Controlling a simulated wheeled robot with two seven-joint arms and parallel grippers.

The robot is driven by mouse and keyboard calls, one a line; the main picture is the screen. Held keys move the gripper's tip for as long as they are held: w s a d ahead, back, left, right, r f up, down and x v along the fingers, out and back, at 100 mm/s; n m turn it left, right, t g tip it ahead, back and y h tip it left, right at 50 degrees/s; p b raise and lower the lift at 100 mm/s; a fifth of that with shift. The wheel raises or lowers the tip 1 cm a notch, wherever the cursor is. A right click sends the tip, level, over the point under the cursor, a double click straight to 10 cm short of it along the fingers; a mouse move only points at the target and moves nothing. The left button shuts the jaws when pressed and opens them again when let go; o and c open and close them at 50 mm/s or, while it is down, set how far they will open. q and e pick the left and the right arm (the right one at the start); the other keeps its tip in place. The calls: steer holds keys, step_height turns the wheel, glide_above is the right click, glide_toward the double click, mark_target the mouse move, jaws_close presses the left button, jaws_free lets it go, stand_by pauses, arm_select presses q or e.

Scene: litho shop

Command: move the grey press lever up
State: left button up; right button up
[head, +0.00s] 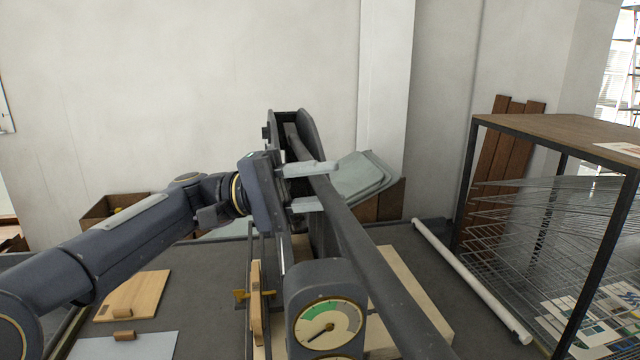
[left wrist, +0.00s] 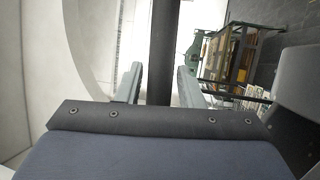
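The grey press lever (head: 365,245) is a long dark grey bar. It runs from the press frame (head: 309,125) at the back down towards the lower right of the head view. My left gripper (head: 322,187) comes in from the left at the lever's upper part, its two light grey fingers one above the other. In the left wrist view the lever (left wrist: 163,50) stands between the two fingers (left wrist: 157,82). They look open around it, with a gap on at least the left side. My right gripper is not in view.
A round dial gauge (head: 328,324) with a green band stands in front, left of the lever. A wire drying rack (head: 545,127) with a wooden top is at the right. A white tube (head: 470,280) lies on the table. A wooden board (head: 133,297) lies at the left.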

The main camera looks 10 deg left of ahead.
arm_select(q)
jaws_close()
steer(key=shift+r+p, duration=0.4)
steer(key=shift+r, duration=0.1)
steer(key=w+a+r+n+t+p, duration=0.1)
steer(key=w+r+n+p, duration=0.2)
steer(key=r, duration=0.5)
steer(key=w+a+r+n+t+h+p, duration=0.1)
steer(key=w+r+n+p, duration=0.2)
steer(key=r, duration=0.4)
steer(key=w+a+r+n+t+h+p, duration=0.1)
steer(key=w+r+n+t+p, duration=0.1)
steer(key=r+p, duration=0.3)
steer(key=shift+w+r+n, duration=0.4)
steer(key=shift+r+n, duration=0.2)
steer(key=shift+r, duration=1.2)
